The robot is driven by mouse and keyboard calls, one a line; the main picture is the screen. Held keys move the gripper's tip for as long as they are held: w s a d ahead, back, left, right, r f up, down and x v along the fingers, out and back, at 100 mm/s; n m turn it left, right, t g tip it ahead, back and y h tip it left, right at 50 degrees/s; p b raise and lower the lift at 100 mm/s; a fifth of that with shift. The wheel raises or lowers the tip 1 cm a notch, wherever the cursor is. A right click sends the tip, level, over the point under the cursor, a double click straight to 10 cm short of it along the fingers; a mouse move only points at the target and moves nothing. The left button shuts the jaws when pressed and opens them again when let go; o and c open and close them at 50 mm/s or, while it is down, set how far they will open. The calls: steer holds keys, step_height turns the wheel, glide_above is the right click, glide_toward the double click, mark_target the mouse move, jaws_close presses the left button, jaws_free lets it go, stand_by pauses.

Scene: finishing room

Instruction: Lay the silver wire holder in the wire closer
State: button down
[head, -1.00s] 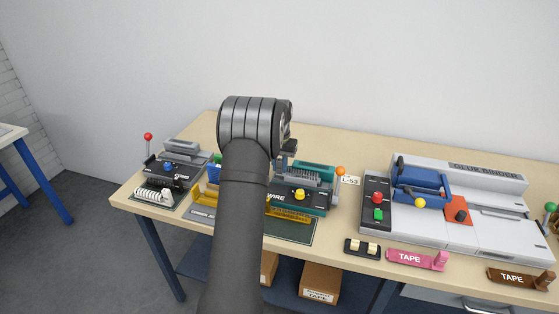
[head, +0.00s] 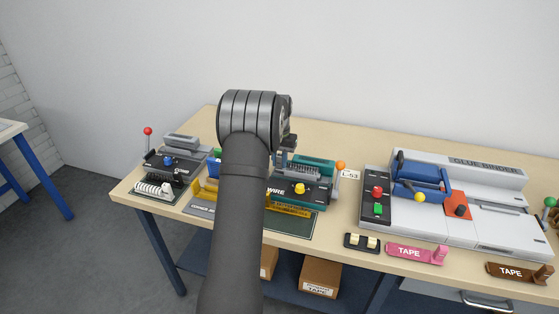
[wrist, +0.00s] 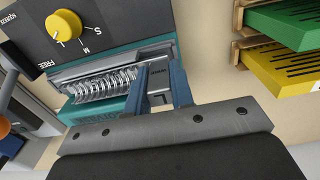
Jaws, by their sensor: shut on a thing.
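My gripper (wrist: 159,72) shows two blue fingers in the wrist view, shut at the right end of the silver wire holder (wrist: 108,84). The holder carries a row of silver loops and lies along the slot of the teal wire closer (wrist: 66,118). Whether it rests on the slot floor or hangs just above it, I cannot tell. In the head view the wire closer (head: 314,167) stands mid-bench with a yellow knob and WIRE lettering. My arm hides its left part, and the fingers are mostly hidden there.
An orange-knobbed lever (head: 340,165) stands at the closer's right. A glue binder (head: 480,185) fills the right bench. A black machine (head: 180,168) and white coil holder (head: 154,188) stand left.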

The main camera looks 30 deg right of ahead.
steer(key=shift+f, duration=0.6)
stand_by(0.5)
steer(key=c, duration=1.5)
jaws_free()
steer(key=shift+c, duration=0.2)
steer(key=shift+r, duration=5.55)
steer(key=shift+f, duration=0.1)
steer(key=shift+f, duration=4.25)
